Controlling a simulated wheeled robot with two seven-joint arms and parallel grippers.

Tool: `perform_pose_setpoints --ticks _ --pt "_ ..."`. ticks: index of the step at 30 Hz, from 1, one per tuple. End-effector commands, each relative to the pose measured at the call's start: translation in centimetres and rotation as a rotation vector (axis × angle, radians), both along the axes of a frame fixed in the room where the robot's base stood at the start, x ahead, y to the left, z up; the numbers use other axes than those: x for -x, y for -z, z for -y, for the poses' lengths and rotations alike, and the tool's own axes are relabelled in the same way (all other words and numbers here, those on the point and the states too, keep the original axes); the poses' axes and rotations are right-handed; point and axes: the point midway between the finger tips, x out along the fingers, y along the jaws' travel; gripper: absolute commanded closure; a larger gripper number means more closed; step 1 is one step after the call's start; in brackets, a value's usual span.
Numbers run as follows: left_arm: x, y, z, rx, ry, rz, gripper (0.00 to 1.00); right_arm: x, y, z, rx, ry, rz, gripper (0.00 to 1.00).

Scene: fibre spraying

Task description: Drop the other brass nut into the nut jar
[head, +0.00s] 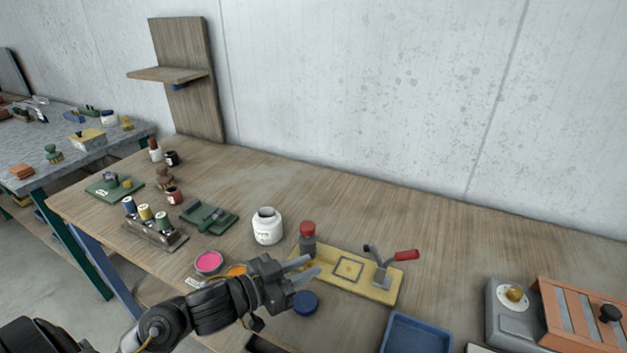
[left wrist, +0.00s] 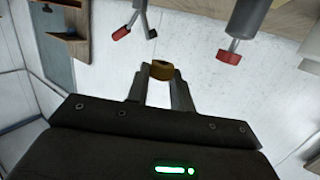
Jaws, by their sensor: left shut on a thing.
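My left gripper (head: 312,266) reaches in from the left over the near left end of the yellow fixture board. In the left wrist view, its fingertips (left wrist: 160,75) are shut on a brass nut (left wrist: 163,70). The nut jar (head: 267,230) is white with a dark open mouth and a label. It stands upright on the wooden bench, left of and behind the gripper, apart from it. The inside of the jar cannot be made out. A round blue lid (head: 305,302) lies just in front of the gripper. My right gripper is not in view.
The yellow board (head: 350,270) carries a red-topped post (head: 308,230) and a red-handled clamp (head: 405,255) near the gripper. A blue tray (head: 416,335) lies at the front. Pink (head: 208,262) and orange pots stand left. The bench behind the jar is clear.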

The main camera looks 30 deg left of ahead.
Motion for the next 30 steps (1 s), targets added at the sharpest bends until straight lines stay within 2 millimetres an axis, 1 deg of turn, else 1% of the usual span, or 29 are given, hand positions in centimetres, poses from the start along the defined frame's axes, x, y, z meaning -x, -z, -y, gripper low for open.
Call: perform_pose_setpoints --ticks 5,8,11,14,15,17,18,21,24,25,27,30 --pt "-0.2 0.0 -0.1 -0.002 -0.003 0.0 1.0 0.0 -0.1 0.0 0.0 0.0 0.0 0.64" --pt "-1.4 -0.2 -1.2 -0.007 -0.03 0.001 1.0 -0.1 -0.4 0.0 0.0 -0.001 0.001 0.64" --pt "-3.8 -0.6 -3.8 -0.017 -0.096 0.004 1.0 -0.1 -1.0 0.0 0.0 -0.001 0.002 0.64" --pt "-6.7 -1.1 -7.7 -0.025 -0.187 0.007 1.0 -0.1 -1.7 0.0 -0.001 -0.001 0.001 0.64" --pt "-7.9 -1.3 -9.5 -0.026 -0.227 0.007 1.0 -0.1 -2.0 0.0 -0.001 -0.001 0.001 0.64" --pt "-9.3 -1.6 -12.1 -0.026 -0.283 0.007 1.0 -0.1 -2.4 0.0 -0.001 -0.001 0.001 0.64" --pt "-10.2 -1.9 -13.8 -0.024 -0.321 0.007 1.0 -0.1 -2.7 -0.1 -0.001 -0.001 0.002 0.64" --pt "-11.8 -2.3 -17.7 -0.018 -0.403 0.005 1.0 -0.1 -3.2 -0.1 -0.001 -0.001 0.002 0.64" --pt "-12.8 -2.6 -20.6 -0.009 -0.463 0.003 1.0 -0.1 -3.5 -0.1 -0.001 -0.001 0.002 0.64" --pt "-13.0 -2.7 -21.3 -0.007 -0.475 0.002 1.0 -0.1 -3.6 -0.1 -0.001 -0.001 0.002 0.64" --pt "-13.3 -2.7 -22.4 -0.004 -0.498 0.0 1.0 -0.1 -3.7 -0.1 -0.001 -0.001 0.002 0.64" --pt "-13.5 -2.7 -23.2 -0.001 -0.514 0.0 1.0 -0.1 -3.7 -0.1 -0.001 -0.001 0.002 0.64"
